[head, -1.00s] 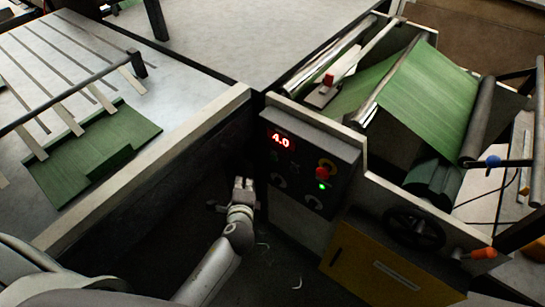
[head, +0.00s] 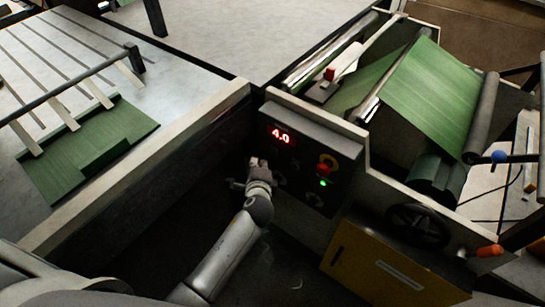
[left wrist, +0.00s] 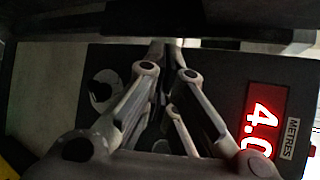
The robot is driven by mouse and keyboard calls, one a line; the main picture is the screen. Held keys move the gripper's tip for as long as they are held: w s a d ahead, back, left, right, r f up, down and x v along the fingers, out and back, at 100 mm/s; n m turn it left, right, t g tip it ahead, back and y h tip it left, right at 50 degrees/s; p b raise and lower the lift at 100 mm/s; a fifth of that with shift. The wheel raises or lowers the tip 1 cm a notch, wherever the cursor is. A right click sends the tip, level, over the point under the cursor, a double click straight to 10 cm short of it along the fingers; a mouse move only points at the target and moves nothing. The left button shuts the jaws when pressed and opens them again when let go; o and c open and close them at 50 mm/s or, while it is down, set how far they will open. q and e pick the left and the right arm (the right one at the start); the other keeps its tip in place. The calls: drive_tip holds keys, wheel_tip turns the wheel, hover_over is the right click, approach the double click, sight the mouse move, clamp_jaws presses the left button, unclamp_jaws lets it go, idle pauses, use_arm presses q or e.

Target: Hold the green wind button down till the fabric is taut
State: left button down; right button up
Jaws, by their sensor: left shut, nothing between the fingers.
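The control panel (head: 314,152) has a red display (head: 280,134) reading 4.0, a red knob on a yellow ring (head: 325,166) and a small glowing green spot (head: 323,183). I cannot tell whether that spot is the wind button; no other green button shows. My left gripper (head: 258,163) is shut and empty, close to the panel's left part, below the display, and hides some of its face. In the left wrist view the fingers (left wrist: 168,52) lie over the dark panel; contact is unclear. Green fabric (head: 432,92) runs flat over the machine's rollers. My right gripper is out of view.
A black handwheel (head: 418,226), an orange handle (head: 489,251) and a yellow door (head: 378,268) are right of and below the panel. A table with slats and green cloth (head: 85,152) stands left. A pale dial (left wrist: 103,90) shows beside the fingers.

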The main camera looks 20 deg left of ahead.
use_arm(q)
drive_tip(key=shift+w+d, duration=0.25)
drive_tip(key=shift+w, duration=0.5)
idle(0.9)
drive_tip(key=shift+w+d, duration=0.15)
drive_tip(key=shift+w, duration=0.25)
drive_tip(key=shift+w+d, duration=0.15)
drive_tip(key=shift+w, duration=0.25)
idle(2.0)
drive_tip(key=shift+s+r, duration=0.1)
idle(2.9)
drive_tip(key=shift+s+a+p, duration=0.3)
drive_tip(key=shift+s+p, duration=0.05)
drive_tip(key=shift+s, duration=0.35)
